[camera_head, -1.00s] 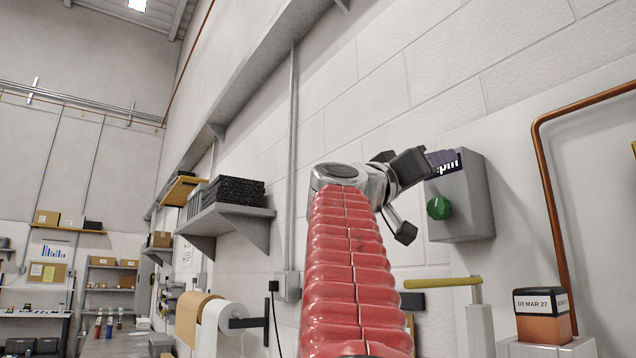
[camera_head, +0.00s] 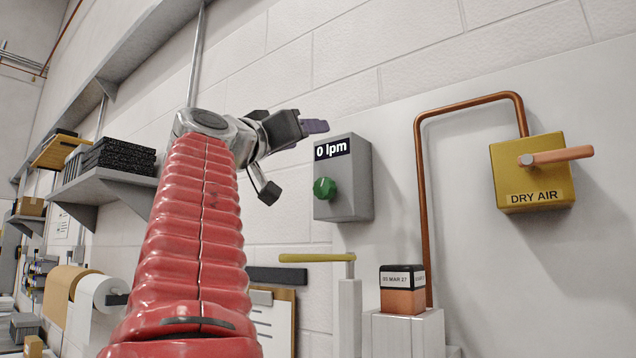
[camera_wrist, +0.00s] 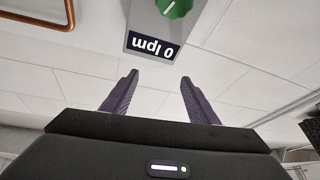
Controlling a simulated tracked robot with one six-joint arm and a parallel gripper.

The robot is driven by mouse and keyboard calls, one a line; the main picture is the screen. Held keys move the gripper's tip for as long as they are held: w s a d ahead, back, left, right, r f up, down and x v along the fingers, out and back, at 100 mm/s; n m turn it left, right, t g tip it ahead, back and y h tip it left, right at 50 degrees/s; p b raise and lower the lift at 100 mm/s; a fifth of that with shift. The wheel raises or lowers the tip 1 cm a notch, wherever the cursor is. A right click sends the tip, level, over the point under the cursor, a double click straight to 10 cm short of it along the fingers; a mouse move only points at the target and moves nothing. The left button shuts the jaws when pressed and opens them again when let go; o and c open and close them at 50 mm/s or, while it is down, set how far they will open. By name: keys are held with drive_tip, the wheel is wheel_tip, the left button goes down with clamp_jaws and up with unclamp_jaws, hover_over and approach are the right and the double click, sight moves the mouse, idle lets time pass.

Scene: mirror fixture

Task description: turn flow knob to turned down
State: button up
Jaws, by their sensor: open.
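The flow knob (camera_head: 325,188) is green and round with a pale pointer line. It sits on the front of a grey box (camera_head: 352,182) on the wall, below a dark display (camera_head: 332,148) reading "0 lpm". The knob also shows in the wrist view (camera_wrist: 174,8), upside down and partly cut by the top edge. My gripper (camera_head: 322,126) is up and to the left of the box in the head view. In the wrist view its two fingers (camera_wrist: 158,82) are apart with nothing between them. The knob lies beyond the fingertips, not touched.
A yellow "DRY AIR" box (camera_head: 533,172) with a copper-coloured lever (camera_head: 562,155) is at right, joined to a copper pipe (camera_head: 421,200). Below are a yellow-handled post (camera_head: 318,258) and a labelled orange block (camera_head: 402,301). A shelf (camera_head: 105,186) is at left.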

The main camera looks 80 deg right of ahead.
drive_tip(key=w+a+f+n+t, duration=0.1)
drive_tip(key=w+a+f+t, duration=0.1)
drive_tip(key=w, duration=0.2)
drive_tip(key=m+g+y, duration=0.2)
drive_tip(key=m+g, duration=0.5)
drive_tip(key=m, duration=0.1)
approach(320, 192)
drive_tip(key=v, duration=0.4)
drive_tip(key=shift+a, duration=0.2)
drive_tip(key=shift+x, duration=6.9)
drive_tip(key=shift+c, duration=0.4)
